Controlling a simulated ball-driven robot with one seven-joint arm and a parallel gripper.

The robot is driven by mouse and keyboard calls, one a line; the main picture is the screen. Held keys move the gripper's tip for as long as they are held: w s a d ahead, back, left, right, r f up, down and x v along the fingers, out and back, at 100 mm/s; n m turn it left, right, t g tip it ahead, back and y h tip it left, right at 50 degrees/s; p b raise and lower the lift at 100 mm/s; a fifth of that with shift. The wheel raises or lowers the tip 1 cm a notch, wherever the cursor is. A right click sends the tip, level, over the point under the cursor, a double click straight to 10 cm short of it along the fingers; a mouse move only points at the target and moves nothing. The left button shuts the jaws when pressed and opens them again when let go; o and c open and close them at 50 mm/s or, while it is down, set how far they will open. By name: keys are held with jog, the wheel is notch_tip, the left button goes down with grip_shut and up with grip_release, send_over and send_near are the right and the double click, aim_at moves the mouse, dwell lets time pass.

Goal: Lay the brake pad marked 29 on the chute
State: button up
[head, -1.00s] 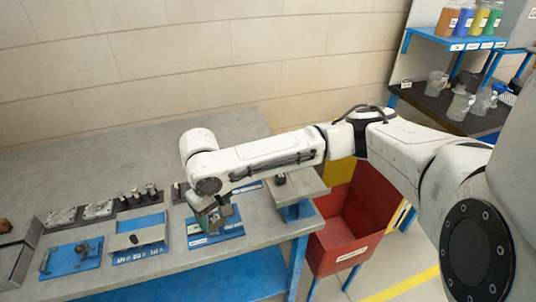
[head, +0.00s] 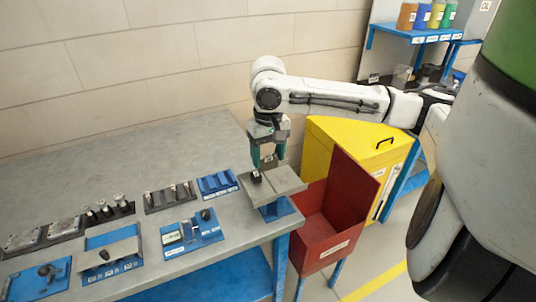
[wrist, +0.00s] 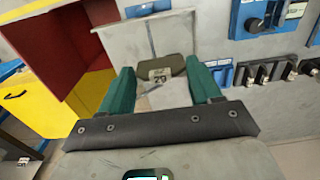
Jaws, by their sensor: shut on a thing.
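My gripper (head: 266,162) has teal fingers and points down over the chute in the head view. In the wrist view my gripper (wrist: 163,82) is shut on the brake pad marked 29 (wrist: 167,68), a dark olive plate with a pale label reading 29. The chute (head: 285,179) is a grey plate on a blue stand at the bench's right edge. In the wrist view the chute (wrist: 115,40) lies beyond the pad. Whether the pad touches it I cannot tell. In the head view the fingers mostly hide the pad.
A red bin (head: 318,247) stands right of the bench, beside a yellow cabinet (head: 350,145). Blue fixtures (head: 192,233) and racks of parts line the bench front. The bench's back is clear.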

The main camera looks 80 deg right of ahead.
aim_at(268, 169)
jog(key=shift+f+b, duration=2)
jog(key=shift+f, duration=0.8)
jog(key=shift+a+p, duration=0.15)
jog(key=shift+p, duration=0.15)
jog(key=shift+f+b, duration=0.35)
jog(key=shift+f, duration=0.7)
jog(key=shift+p, duration=0.3)
jog(key=o, duration=1.2)
jog(key=shift+c, duration=0.2)
jog(key=shift+r, duration=0.1)
jog(key=shift+r+p, duration=3.45)
jog(key=shift+p, duration=0.1)
